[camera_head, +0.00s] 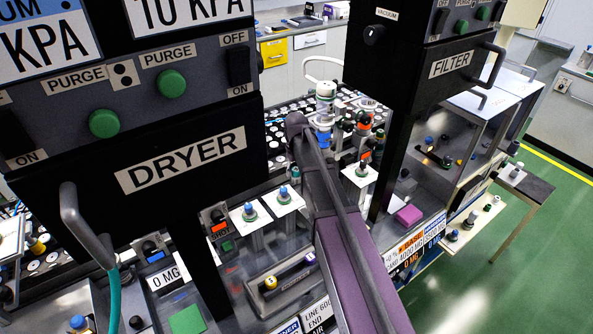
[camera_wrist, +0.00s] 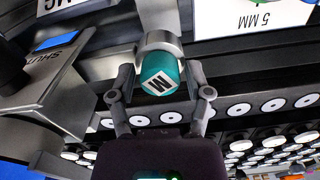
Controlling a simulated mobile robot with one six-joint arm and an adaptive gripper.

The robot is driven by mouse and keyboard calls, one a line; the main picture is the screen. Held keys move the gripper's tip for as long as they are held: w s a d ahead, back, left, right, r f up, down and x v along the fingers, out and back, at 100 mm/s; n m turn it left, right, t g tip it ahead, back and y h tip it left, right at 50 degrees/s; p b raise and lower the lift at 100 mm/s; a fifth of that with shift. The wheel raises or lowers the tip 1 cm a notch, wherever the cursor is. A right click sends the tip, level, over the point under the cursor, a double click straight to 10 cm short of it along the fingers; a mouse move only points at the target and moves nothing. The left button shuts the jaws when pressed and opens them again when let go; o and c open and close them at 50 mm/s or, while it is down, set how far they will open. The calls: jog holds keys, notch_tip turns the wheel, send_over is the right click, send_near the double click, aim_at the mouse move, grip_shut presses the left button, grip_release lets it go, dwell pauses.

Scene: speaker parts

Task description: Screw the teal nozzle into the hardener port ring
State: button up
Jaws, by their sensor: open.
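In the wrist view a teal nozzle (camera_wrist: 163,75) with a white square label bearing a dark letter sits at the end of a grey cylindrical fitting (camera_wrist: 158,28). I cannot tell whether this fitting is the hardener port ring, nor whether any thread is engaged. My gripper (camera_wrist: 160,82) is open, with one finger on each side of the teal nozzle. Small gaps seem to show between fingers and nozzle. In the head view my arm reaches over the bench, and my fingertips cannot be made out.
A grey box (camera_wrist: 60,90) stands left of the gripper in the wrist view. A rail with white discs (camera_wrist: 239,110) runs behind it. In the head view the black DRYER cabinet (camera_head: 130,180) and FILTER cabinet (camera_head: 420,75) flank my arm closely. Green floor (camera_head: 530,250) is clear at right.

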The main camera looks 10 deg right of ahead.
jog(key=shift+n, duration=0.9)
jog(key=c, duration=0.6)
jog(key=shift+c, duration=0.2)
jog(key=shift+m, duration=0.4)
jog(key=o, duration=0.9)
jog(key=shift+o, duration=0.2)
